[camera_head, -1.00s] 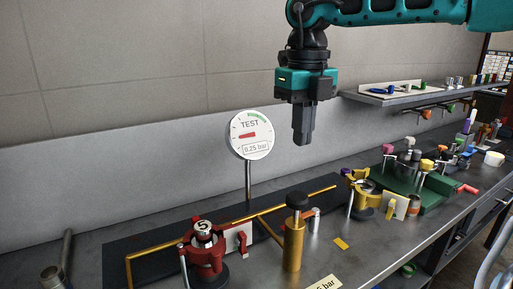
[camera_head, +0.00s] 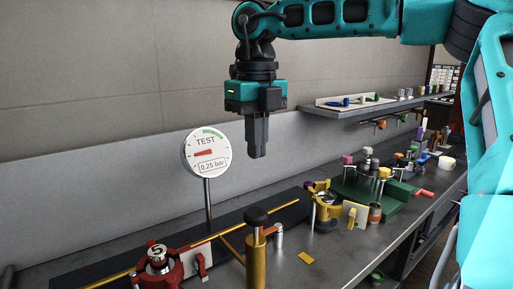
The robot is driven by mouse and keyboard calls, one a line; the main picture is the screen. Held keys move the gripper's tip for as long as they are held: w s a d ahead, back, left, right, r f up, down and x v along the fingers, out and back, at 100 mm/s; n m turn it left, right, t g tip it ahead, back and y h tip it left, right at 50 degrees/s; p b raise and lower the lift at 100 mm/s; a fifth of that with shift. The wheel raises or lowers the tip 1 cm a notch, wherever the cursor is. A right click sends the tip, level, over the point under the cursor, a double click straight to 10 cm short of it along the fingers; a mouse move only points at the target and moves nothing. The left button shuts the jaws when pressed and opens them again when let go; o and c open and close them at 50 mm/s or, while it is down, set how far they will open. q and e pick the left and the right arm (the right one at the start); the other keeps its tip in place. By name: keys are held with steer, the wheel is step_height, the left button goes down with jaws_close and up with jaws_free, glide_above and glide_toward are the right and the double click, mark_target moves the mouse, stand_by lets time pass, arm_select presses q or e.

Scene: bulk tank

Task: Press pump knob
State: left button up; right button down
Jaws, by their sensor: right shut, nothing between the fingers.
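The pump is a gold upright cylinder (camera_head: 255,262) with a dark round knob (camera_head: 256,217) on top, at the front middle of the bench. My right gripper (camera_head: 257,155) hangs fingers down from the teal arm, shut and empty. In the picture it is above the knob with a clear gap; its exact depth over the knob is hard to tell. A round white gauge (camera_head: 206,152) marked TEST stands on a post behind the pump. It reads 0.25 bar, with a red pointer and a green arc. My left gripper is out of view.
A red clamp fixture (camera_head: 172,268) stands left of the pump, and a yellow fixture (camera_head: 326,206) to its right. A green base (camera_head: 372,194) with several coloured knobs is farther right. A gold pipe (camera_head: 217,236) runs along the bench. A shelf (camera_head: 375,103) is on the wall.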

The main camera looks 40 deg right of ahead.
mark_target(257, 212)
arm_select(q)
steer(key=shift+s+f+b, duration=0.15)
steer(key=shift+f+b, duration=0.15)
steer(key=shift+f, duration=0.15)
arm_select(e)
step_height(257, 212, down, 11)
steer(key=shift+f, duration=0.1)
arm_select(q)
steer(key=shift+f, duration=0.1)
arm_select(e)
step_height(257, 212, down, 3)
steer(key=shift+r+b, duration=0.2)
steer(key=shift+b, duration=1.05)
steer(key=shift+f+b, duration=0.35)
steer(key=shift+f, duration=0.1)
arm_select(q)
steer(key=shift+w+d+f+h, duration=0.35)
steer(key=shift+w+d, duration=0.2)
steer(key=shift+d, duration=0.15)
arm_select(e)
steer(key=shift+s, duration=0.15)
